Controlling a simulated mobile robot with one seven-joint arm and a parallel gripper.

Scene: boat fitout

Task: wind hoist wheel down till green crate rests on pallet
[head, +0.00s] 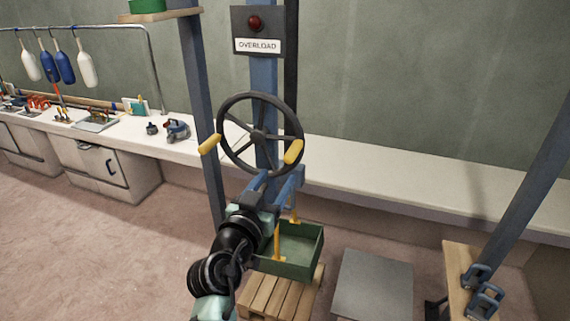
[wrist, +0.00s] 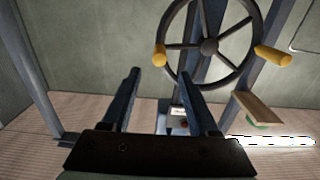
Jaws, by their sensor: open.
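The dark hoist wheel (head: 222,120) has a yellow handle on its left (head: 209,144) and another on its right (head: 293,151). My gripper (head: 278,182) is open and empty, just below the right handle in the head view. In the wrist view, which looks upside down, that handle (wrist: 159,56) shows just beyond and between my fingertips (wrist: 160,75); they appear apart from it. The green crate (head: 300,262), with yellow hangers, is over the wooden pallet (head: 283,296). My arm hides part of both, and I cannot tell whether they touch.
A red lamp (head: 255,22) sits above the OVERLOAD sign (head: 257,46) on the post over the wheel. A white bench (head: 400,186) runs behind. A grey block (head: 372,285) stands right of the pallet, and a slanted blue post (head: 528,190) is farther right.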

